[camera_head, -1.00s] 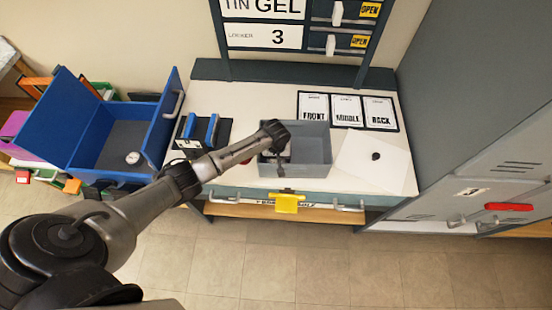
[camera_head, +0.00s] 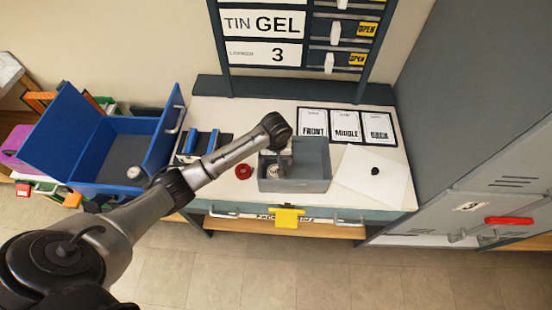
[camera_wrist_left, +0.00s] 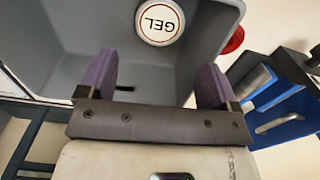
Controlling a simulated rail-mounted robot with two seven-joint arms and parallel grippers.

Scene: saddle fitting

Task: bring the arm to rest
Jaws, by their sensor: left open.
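My left arm reaches in from the left in the head view. Its gripper (camera_head: 281,161) points down over the left part of a grey open bin (camera_head: 312,177) on the white bench. In the left wrist view the two purple fingers (camera_wrist_left: 155,82) are spread apart with nothing between them. A round white tin marked GEL (camera_wrist_left: 160,22) lies inside the grey bin, beyond the fingertips; its pale top also shows in the head view (camera_head: 274,172). My right gripper is not in view.
A blue open-lidded box (camera_head: 122,124) with a round tin (camera_head: 134,172) stands left. A red ring (camera_head: 243,171) lies beside the bin. A white sheet (camera_head: 372,178) with a black knob, FRONT/MIDDLE/BACK cards (camera_head: 346,124) and grey lockers (camera_head: 490,165) are right.

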